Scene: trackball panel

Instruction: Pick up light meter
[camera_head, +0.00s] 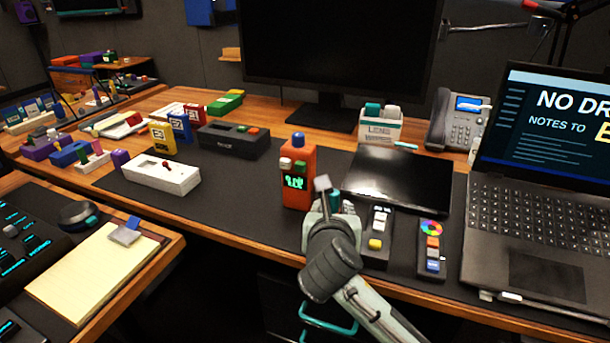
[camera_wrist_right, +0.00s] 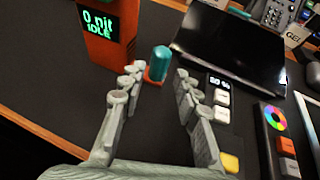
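The light meter appears to be the upright orange device (camera_head: 298,180) with a blue knob on top, standing on the dark desk mat. In the right wrist view, the orange device (camera_wrist_right: 105,35) shows "0 nit IDLE" at the upper left. My right gripper (camera_wrist_right: 158,88) is open, its two fingers apart, to the right of that device. A small teal-capped object with a red base (camera_wrist_right: 159,64) stands just beyond and between the fingertips. In the head view, my right gripper (camera_head: 325,203) partly hides that object. My left gripper is not in view.
A dark flat panel (camera_head: 398,182) lies behind the gripper. Two slim black controllers, one with a yellow button (camera_head: 377,240) and one with a colour wheel (camera_head: 431,245), lie to the right, before the laptop (camera_head: 540,215). A white box (camera_head: 160,174) lies left; bare mat separates it from the orange device.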

